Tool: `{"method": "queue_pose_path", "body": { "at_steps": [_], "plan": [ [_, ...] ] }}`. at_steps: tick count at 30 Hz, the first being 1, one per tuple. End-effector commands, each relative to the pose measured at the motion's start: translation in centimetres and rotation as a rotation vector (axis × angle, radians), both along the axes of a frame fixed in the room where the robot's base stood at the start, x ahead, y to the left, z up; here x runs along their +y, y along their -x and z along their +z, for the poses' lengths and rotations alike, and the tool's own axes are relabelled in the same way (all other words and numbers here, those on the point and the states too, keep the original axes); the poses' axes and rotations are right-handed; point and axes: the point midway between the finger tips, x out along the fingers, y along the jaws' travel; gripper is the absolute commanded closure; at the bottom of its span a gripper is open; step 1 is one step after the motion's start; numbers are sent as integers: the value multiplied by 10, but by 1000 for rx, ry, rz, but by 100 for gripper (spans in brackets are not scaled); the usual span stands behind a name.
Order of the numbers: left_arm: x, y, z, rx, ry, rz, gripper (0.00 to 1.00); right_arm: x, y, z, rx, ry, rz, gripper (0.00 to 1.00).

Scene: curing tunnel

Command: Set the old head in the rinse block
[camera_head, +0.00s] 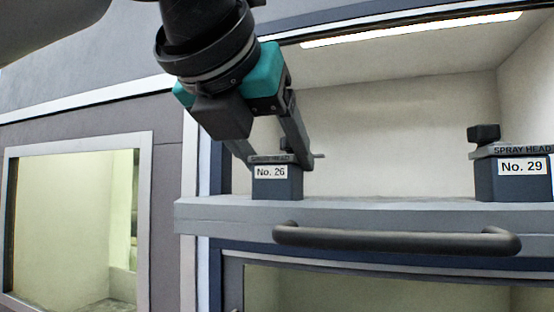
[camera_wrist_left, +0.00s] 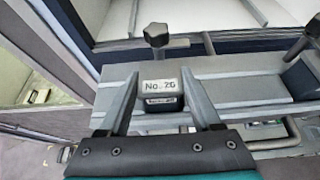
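A dark block labelled No. 26 (camera_head: 277,187) stands on the grey shelf, with a grey spray head plate (camera_head: 268,158) on top. In the left wrist view the No. 26 block (camera_wrist_left: 158,98) has a dark knob (camera_wrist_left: 156,32) on a stem beyond it. My left gripper (camera_head: 281,160) is at this block, pointing down. In the left wrist view the gripper (camera_wrist_left: 159,78) has its fingers apart, one each side of the block, with small gaps showing. A second block, No. 29 (camera_head: 515,185), carries a spray head with a dark knob (camera_head: 484,133). No label reads old or rinse. My right gripper is out of view.
The shelf (camera_head: 390,212) has clear room between the two blocks. A dark bar handle (camera_head: 395,239) runs along its front. A lit pale chamber (camera_head: 400,130) opens behind it. A framed window (camera_head: 75,220) is in the wall at left.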

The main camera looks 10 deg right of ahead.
Motion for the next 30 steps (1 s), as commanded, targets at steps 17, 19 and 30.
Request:
{"method": "queue_pose_path", "body": {
  "at_steps": [17,19,30],
  "plan": [
    [0,0,0,0,0,-1,70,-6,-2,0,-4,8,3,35],
    [0,0,0,0,0,-1,74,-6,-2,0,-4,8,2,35],
    [0,0,0,0,0,-1,95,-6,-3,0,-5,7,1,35]
  ]
}}
